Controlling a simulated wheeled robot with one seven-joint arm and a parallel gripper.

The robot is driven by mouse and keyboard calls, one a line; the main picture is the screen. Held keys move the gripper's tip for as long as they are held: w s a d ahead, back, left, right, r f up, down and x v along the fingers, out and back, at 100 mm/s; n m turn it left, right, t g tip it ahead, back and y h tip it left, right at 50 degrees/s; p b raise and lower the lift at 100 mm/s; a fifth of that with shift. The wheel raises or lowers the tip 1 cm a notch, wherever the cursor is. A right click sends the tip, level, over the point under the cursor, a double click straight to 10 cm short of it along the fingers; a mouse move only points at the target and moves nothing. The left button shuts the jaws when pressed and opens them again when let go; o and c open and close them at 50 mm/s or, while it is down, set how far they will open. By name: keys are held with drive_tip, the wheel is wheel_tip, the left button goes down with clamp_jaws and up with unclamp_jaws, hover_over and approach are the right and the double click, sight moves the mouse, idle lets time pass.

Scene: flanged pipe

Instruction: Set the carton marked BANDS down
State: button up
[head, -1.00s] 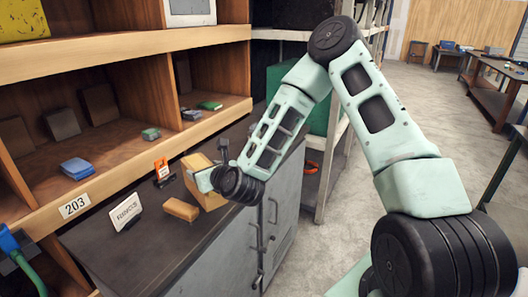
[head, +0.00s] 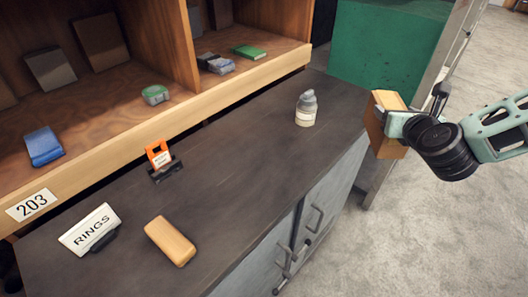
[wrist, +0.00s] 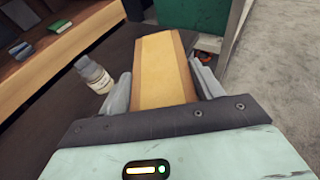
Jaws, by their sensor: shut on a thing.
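My gripper (head: 393,120) is shut on a tan carton (head: 385,142), in the air by the right end of the dark counter (head: 235,165). In the head view the carton appears just past the counter's edge, over the floor side. In the wrist view the carton (wrist: 162,70) sits between both fingers, with its plain top showing. No lettering on it is visible, so I cannot read BANDS.
A grey-capped bottle (head: 306,110) stands on the counter's far right part. Shelves (head: 110,120) line the back. The counter's middle is clear.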

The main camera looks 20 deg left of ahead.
drive_tip(key=s+a+r+n+g+y+b, duration=0.1)
drive_tip(key=s+a+r+n+y, duration=0.1)
drive_tip(key=s+a, duration=0.5)
drive_tip(key=s+a+r+n+g+y+b, duration=0.1)
drive_tip(key=s+a+n+y+b, duration=0.15)
drive_tip(key=a, duration=0.85)
drive_tip(key=s+a+r+n+g+y, duration=0.1)
drive_tip(key=s+a+r+g+y, duration=0.1)
drive_tip(key=s+a, duration=0.6)
wheel_tip(320, 180, down, 10)
drive_tip(key=w+a, duration=0.1)
drive_tip(key=a, duration=0.1)
drive_tip(key=shift+w+a+r+p, duration=0.15)
drive_tip(key=shift+w+p, duration=0.1)
drive_tip(key=shift+p, duration=0.2)
drive_tip(key=o, duration=1.7)
drive_tip(key=shift+c, duration=0.2)
